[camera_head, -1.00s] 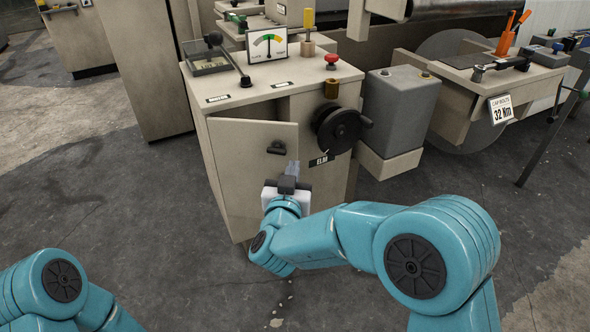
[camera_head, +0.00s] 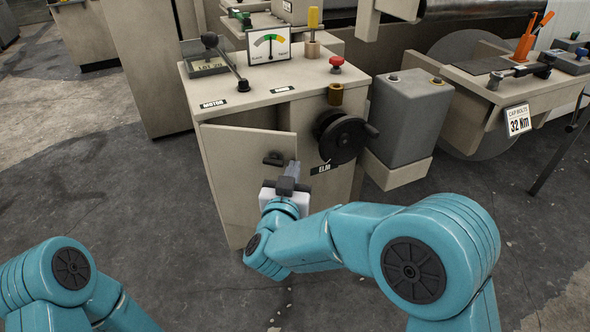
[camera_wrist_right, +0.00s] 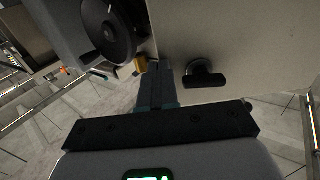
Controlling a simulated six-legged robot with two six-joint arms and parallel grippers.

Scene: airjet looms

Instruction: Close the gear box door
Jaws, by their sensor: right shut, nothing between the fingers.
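The gear box door (camera_head: 240,179) is a beige panel with a black handle (camera_head: 273,158) on the front of the beige cabinet (camera_head: 335,100). It stands partly open; a dark gap shows above its top edge. My right gripper (camera_head: 292,168) is shut and empty, at the door's free edge just right of and below the handle. In the right wrist view the shut fingers (camera_wrist_right: 157,82) lie left of the handle (camera_wrist_right: 203,76), beside the door panel (camera_wrist_right: 240,40). I cannot tell whether they touch the door. My left gripper is out of view; only my left arm shows.
A black handwheel (camera_head: 342,136) sticks out right of the door, close to my right gripper. A grey box (camera_head: 410,115) stands right of the cabinet. Levers, a gauge (camera_head: 269,48) and a red knob (camera_head: 336,64) sit on the cabinet top. The floor in front is clear.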

